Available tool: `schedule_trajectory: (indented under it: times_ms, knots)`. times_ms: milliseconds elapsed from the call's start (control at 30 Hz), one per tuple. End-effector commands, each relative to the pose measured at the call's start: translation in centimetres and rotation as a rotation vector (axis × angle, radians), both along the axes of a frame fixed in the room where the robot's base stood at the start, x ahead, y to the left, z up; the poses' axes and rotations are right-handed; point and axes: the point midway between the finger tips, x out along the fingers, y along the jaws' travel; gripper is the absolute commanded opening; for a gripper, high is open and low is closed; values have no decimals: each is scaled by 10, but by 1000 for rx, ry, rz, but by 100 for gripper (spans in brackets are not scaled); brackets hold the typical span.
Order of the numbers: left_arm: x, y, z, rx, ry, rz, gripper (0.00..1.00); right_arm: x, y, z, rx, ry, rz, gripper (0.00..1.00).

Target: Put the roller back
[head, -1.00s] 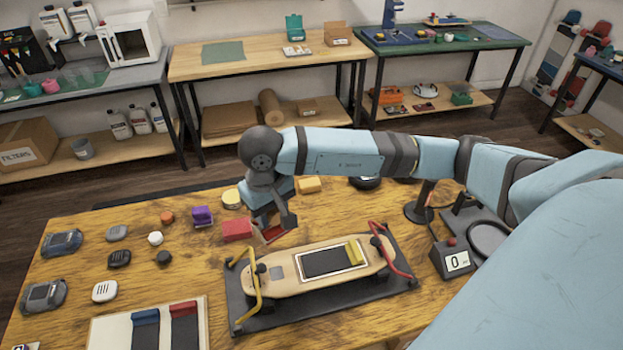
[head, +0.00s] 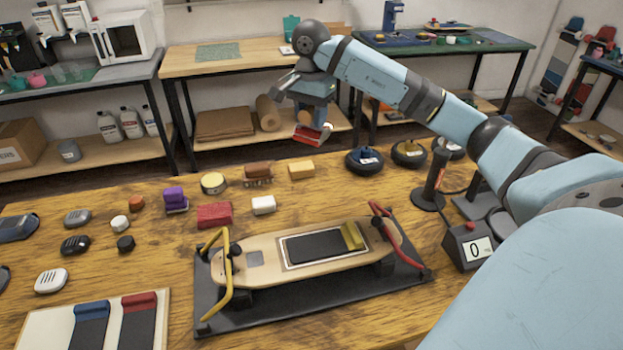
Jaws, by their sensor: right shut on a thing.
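My right gripper (head: 313,122) is raised above the far edge of the wooden workbench, right of the middle of the head view. It is shut on a small red thing with a pale part (head: 309,135), which seems to be the roller; the jaws hide part of it. A skateboard deck (head: 258,242) lies on a black mat (head: 219,296) between a yellow clamp (head: 230,275) and a red clamp (head: 405,238). A dark sheet (head: 318,245) with a yellow block (head: 351,236) on it lies on the deck. My left gripper is not in view.
A red block (head: 214,214), white block (head: 263,205), purple piece (head: 175,197), round tin (head: 213,182), brown brush (head: 258,174) and tan block (head: 301,169) stand behind the deck. Dark round holders (head: 364,162) and a scale (head: 474,247) are at the right.

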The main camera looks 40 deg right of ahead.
Motion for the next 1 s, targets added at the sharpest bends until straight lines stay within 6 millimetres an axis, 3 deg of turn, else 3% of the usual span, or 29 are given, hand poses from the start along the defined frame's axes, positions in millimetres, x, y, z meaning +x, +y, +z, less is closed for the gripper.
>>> schedule_trajectory:
  times_ms: [500,600,867,1000]
  knots:
    - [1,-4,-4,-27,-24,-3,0,-1,0,-128,1,2,-2,18]
    - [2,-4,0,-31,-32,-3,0,-1,0,-144,0,2,-2,18]
    - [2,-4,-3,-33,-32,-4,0,-1,0,-163,1,1,-1,18]
    - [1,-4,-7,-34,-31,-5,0,-1,0,-186,2,4,-1,18]
